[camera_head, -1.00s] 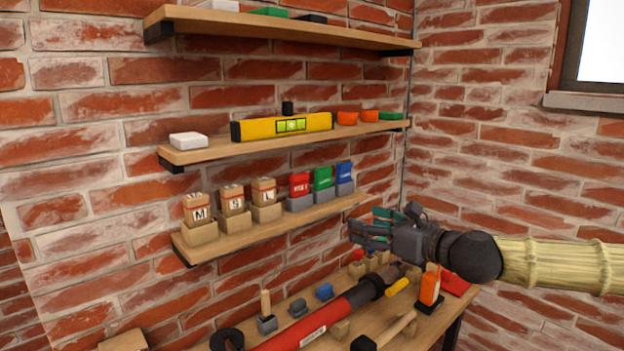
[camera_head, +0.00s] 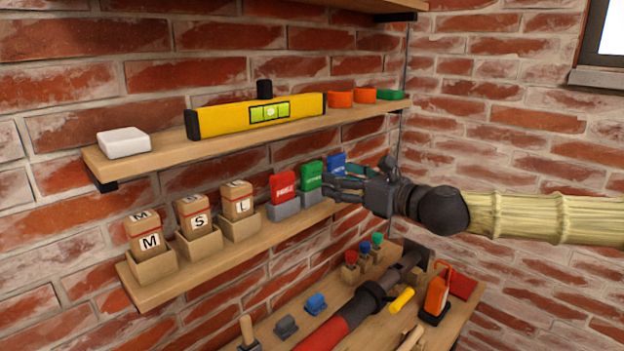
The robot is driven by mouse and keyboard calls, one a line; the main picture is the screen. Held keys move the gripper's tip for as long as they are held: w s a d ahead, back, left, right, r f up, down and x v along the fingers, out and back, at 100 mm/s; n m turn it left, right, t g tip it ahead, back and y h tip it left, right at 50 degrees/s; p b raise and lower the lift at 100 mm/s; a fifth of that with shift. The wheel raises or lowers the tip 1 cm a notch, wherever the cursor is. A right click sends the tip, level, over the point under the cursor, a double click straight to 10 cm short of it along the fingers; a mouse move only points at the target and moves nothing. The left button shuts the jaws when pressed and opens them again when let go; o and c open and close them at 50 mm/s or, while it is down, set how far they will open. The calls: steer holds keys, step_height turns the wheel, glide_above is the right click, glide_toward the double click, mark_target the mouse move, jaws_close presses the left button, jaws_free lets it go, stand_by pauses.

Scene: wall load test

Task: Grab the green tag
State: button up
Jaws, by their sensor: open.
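The green tag (camera_head: 311,174) stands upright in a grey holder (camera_head: 312,192) on the lower wall shelf, between a red tag (camera_head: 283,187) on its left and a blue tag (camera_head: 336,163) on its right. My gripper (camera_head: 338,188) is open and empty, reaching in from the right at about shelf height. Its fingers point left towards the tags and partly cover the blue tag's holder. I cannot tell whether the fingertips touch a holder.
Boxes marked M, S and L (camera_head: 200,220) stand at the left of this shelf. A workbench with a red and black tool (camera_head: 366,300) lies below.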

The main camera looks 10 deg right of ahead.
mark_target(314, 174)
steer(key=w, duration=0.1)
steer(key=w+a+f, duration=0.1)
steer(key=w, duration=0.1)
steer(key=w+a, duration=0.1)
steer(key=w, duration=0.1)
steer(key=shift+f, duration=0.3)
steer(key=shift+s+r+p, duration=0.3)
steer(key=shift+s+r, duration=0.1)
steer(key=shift+s, duration=0.1)
steer(key=p+x, duration=0.2)
steer(key=x, duration=0.1)
steer(key=shift+w+a, duration=0.1)
steer(key=shift+w, duration=0.1)
steer(key=shift+w+a, duration=0.5)
steer(key=shift+w+f, duration=0.2)
steer(key=shift+w, duration=0.1)
steer(key=shift+s, duration=0.1)
steer(key=c, duration=0.8)
